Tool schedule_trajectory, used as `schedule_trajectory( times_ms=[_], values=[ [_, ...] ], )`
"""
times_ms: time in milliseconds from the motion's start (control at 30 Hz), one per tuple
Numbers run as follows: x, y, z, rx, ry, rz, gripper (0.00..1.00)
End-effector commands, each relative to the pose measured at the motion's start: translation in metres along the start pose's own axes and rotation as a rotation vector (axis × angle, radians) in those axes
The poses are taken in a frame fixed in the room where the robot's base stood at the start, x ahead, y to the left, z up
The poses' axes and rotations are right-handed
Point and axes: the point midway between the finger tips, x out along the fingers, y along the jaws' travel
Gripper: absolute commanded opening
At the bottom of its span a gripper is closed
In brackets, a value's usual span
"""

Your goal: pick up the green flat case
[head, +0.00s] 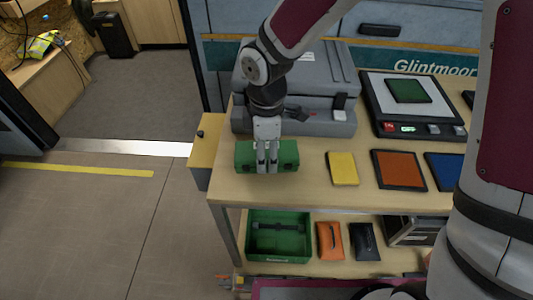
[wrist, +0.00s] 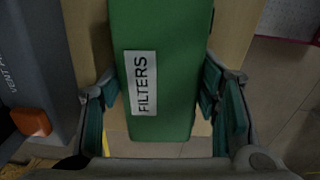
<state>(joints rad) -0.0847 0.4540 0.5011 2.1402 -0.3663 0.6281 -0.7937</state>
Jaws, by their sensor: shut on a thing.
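The green case (head: 246,154), a long box shape, is at the left end of the tabletop in the head view. My gripper (head: 267,168) comes down over its middle, with its fingers hiding part of it. In the wrist view, the green case (wrist: 172,40) has a white "FILTERS" label and lies between the two fingers of my gripper (wrist: 157,90), which are shut on its sides. I cannot tell whether the case touches the table or is slightly above it.
A grey toolbox (head: 340,90) stands close behind the case. A scale (head: 420,112) holds a dark green flat square (head: 408,90). Yellow (head: 342,168), orange (head: 398,170) and blue (head: 446,170) flat pieces lie to the right. A green bin (head: 279,236) is on the shelf below.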

Motion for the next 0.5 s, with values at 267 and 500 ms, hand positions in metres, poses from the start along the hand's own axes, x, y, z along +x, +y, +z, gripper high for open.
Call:
schedule_trajectory(
  times_ms=[267, 500],
  values=[
    [-0.026, -0.019, 0.008, 0.000, -0.002, 0.000, 0.15],
    [-0.031, -0.074, 0.031, 0.002, -0.003, 0.001, 0.15]
  ],
)
